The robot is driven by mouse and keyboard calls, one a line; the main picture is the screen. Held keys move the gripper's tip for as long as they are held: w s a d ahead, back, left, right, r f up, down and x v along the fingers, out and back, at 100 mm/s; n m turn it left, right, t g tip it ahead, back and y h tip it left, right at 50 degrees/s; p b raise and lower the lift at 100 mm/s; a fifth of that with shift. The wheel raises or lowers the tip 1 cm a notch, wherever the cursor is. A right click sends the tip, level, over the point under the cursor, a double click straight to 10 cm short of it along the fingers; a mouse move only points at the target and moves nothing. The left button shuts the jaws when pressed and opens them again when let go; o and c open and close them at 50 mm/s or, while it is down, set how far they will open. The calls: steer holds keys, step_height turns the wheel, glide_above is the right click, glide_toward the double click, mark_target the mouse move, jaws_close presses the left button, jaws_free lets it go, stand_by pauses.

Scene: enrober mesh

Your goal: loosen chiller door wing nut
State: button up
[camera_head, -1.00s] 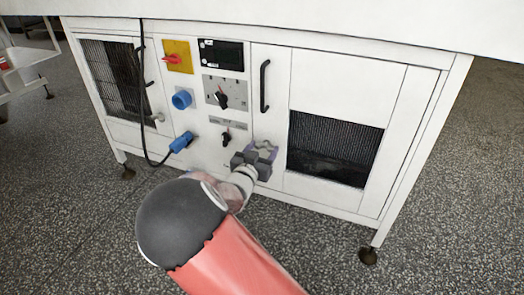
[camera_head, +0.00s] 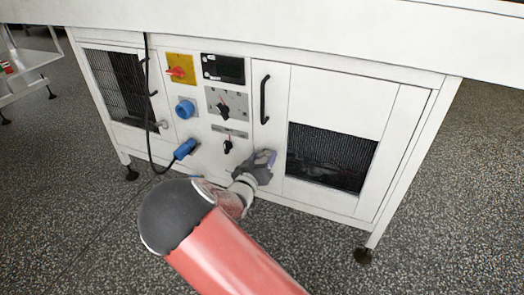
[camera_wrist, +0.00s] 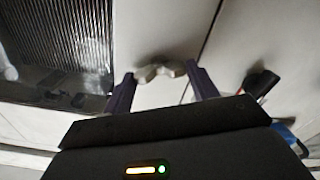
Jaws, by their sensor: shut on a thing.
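The pale grey wing nut (camera_wrist: 160,72) sits on the white chiller door (camera_head: 272,135) near its lower edge, in the wrist view. My gripper (camera_wrist: 161,76) has one dark purple finger at each end of the wings and is shut on them. In the head view my gripper (camera_head: 264,160) is against the lower door, below the black door handle (camera_head: 264,100), and hides the wing nut. It looks tilted relative to the door's edges.
To the left are a panel with a red switch (camera_head: 177,71), black knobs (camera_head: 224,109), a blue socket (camera_head: 185,109) and a blue plug (camera_head: 185,149) with a hanging black cable. A dark grille (camera_head: 330,156) lies to the right. The speckled floor in front is open.

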steer(key=n+p, duration=0.5)
steer(key=n, duration=0.1)
steer(key=shift+a+r+n, duration=0.1)
steer(key=shift+n, duration=0.2)
steer(key=n+p, duration=0.1)
steer(key=n, duration=0.2)
steer(key=shift+p, duration=0.3)
steer(key=shift+f+n+p, duration=0.25)
steer(key=shift+n+p, duration=0.3)
steer(key=shift+n, duration=1.15)
steer(key=o, duration=1)
steer(key=v, duration=0.7)
steer(key=shift+s+a, duration=0.15)
steer(key=shift+s, duration=0.2)
